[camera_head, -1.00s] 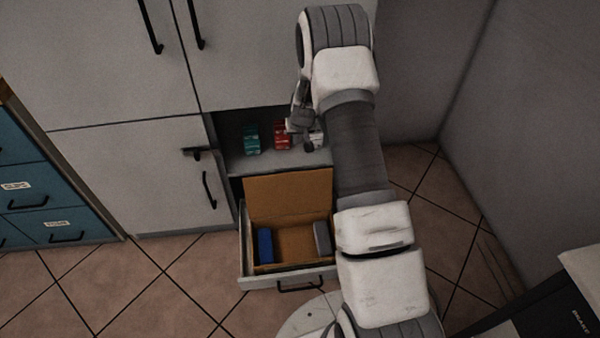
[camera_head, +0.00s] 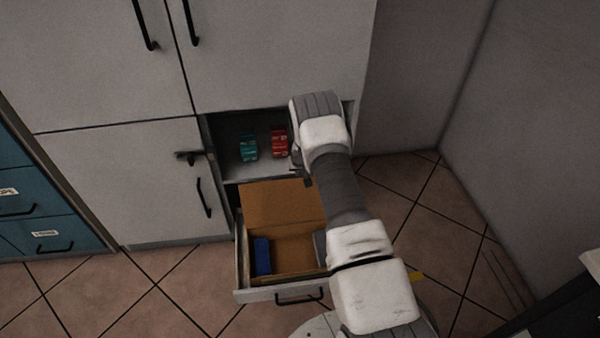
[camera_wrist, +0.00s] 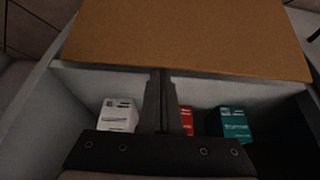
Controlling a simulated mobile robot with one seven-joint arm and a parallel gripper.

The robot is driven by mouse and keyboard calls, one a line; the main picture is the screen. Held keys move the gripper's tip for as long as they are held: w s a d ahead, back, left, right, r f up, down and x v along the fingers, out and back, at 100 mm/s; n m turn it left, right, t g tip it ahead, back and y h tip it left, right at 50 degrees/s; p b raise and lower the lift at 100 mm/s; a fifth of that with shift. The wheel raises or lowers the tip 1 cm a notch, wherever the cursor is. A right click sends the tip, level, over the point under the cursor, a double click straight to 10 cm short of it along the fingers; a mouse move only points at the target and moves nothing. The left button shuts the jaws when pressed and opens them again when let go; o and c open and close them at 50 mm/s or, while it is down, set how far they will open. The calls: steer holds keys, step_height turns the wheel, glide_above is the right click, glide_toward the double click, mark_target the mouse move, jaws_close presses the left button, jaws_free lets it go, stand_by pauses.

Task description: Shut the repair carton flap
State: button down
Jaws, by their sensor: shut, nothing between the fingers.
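The brown repair carton (camera_head: 292,266) sits in the pulled-out drawer. Its flap (camera_head: 270,205) is open, rising at the back of the carton on the shelf side. In the wrist view the flap (camera_wrist: 190,35) fills the top as a flat brown panel. My gripper (camera_head: 307,181) is by the flap's far right corner, partly hidden by my arm. In the wrist view my gripper (camera_wrist: 161,76) has its fingers together and empty, tips at the flap's edge. I cannot tell whether they touch it. A blue item (camera_head: 262,256) and a grey item (camera_head: 320,246) are in the carton.
The open shelf above the drawer holds a teal box (camera_head: 249,147) and a red box (camera_head: 279,143). A white box (camera_wrist: 118,115) also shows in the wrist view. A cabinet door with a handle (camera_head: 203,197) is left of the drawer (camera_head: 272,295). Tiled floor is clear at left.

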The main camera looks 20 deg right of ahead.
steer(key=shift+w+f, duration=0.2)
steer(key=shift+f, duration=0.15)
steer(key=shift+s, duration=0.1)
